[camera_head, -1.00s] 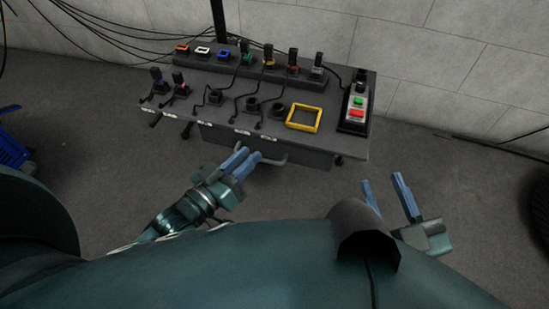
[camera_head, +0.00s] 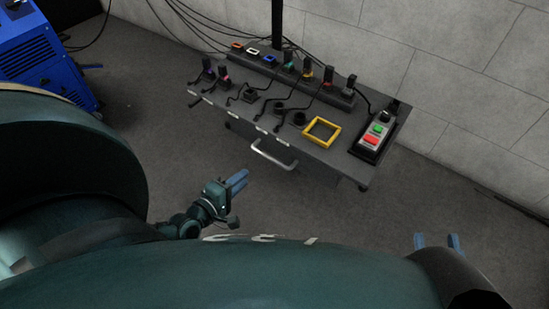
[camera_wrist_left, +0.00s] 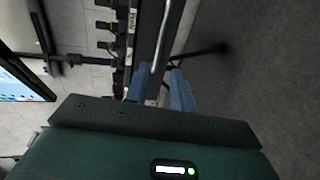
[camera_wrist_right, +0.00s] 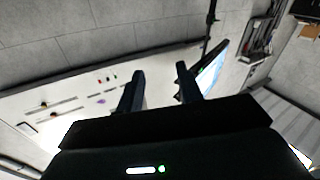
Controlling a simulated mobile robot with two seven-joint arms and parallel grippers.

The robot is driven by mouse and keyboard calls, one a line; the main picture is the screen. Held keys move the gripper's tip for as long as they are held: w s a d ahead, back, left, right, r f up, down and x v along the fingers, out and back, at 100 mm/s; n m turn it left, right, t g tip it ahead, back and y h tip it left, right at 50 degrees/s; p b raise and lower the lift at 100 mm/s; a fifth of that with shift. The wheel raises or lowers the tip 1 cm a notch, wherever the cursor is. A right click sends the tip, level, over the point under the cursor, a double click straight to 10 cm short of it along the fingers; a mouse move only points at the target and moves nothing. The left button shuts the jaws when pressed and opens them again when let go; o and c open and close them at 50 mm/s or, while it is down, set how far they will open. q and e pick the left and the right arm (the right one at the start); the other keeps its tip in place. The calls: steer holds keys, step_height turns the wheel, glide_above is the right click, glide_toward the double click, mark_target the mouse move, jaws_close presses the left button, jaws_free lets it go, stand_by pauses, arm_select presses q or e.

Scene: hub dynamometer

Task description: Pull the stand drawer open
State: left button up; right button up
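The stand (camera_head: 330,150) is a dark table with a drawer front under its near edge. The drawer's pale bar handle (camera_head: 272,157) sticks out from that front. The drawer looks shut, with no gap seen. My left gripper (camera_head: 240,179) is below and left of the handle, apart from it and empty. In the left wrist view the fingers (camera_wrist_left: 161,82) are spread, and the handle (camera_wrist_left: 161,40) lies beyond their tips. My right gripper (camera_head: 438,240) is open and empty, low at the right, away from the stand. Its spread fingers show in the right wrist view (camera_wrist_right: 158,82).
On the stand are a yellow square frame (camera_head: 322,131), a control box with green and red buttons (camera_head: 376,133), and several connectors with cables. A blue machine (camera_head: 45,60) stands at upper left. A block wall is behind. The floor before the stand is clear.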

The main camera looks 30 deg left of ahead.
arm_select(q)
steer(key=shift+b+x, duration=1.95)
steer(key=shift+x, duration=4.55)
arm_select(e)
steer(key=shift+a+t+y, duration=0.6)
steer(key=shift+y, duration=0.1)
arm_select(q)
steer(key=shift+c, duration=0.4)
jaws_close()
